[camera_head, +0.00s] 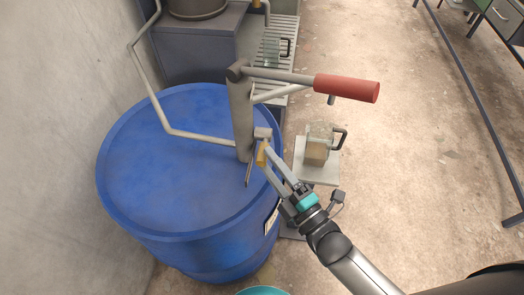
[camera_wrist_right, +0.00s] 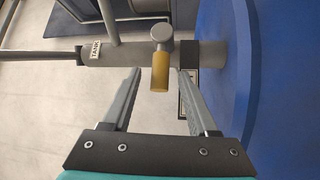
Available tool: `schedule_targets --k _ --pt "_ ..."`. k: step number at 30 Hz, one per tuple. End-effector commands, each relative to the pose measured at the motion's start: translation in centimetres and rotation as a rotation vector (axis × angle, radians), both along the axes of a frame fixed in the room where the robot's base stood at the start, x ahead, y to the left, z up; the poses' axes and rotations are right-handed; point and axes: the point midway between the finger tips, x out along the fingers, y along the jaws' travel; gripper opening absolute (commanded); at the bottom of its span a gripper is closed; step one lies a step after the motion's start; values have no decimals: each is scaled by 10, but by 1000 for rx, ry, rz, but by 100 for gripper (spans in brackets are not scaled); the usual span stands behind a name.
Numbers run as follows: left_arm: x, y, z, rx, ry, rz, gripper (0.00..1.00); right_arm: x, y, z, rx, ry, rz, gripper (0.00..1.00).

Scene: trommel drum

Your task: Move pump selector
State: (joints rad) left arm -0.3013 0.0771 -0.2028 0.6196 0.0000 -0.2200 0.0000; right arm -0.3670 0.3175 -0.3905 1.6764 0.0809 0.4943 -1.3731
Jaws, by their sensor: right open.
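The pump selector is a short yellow-tipped lever (camera_head: 262,154) low on the grey hand pump (camera_head: 241,115), which stands on the blue drum (camera_head: 170,150). In the right wrist view, the yellow lever (camera_wrist_right: 160,76) hangs from a round grey pivot. A label reading TANK (camera_wrist_right: 96,50) is to the left of the lever, and a second label is partly hidden behind a finger on the right. My right gripper (camera_head: 265,157) is open, its two fingers on either side of the lever. In the right wrist view, gaps show between the lever and both fingertips (camera_wrist_right: 161,80). My left gripper is not in view.
A red-gripped pump handle (camera_head: 346,87) extends right above my right gripper. A bent grey pipe (camera_head: 150,95) runs over the drum's left side. Open concrete floor lies further right.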

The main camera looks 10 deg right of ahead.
Motion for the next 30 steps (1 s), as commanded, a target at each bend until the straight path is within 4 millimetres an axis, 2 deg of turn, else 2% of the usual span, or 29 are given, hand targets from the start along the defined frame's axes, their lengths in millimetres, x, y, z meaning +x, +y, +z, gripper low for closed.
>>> schedule_targets --k 3,7,19,30 --pt "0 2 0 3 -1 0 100 15 8 3 0 -2 1 60" --pt "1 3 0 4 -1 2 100 25 13 4 0 -1 0 60" --pt "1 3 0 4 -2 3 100 30 15 4 -1 2 0 60" --pt "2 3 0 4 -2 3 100 30 15 4 0 1 0 18"
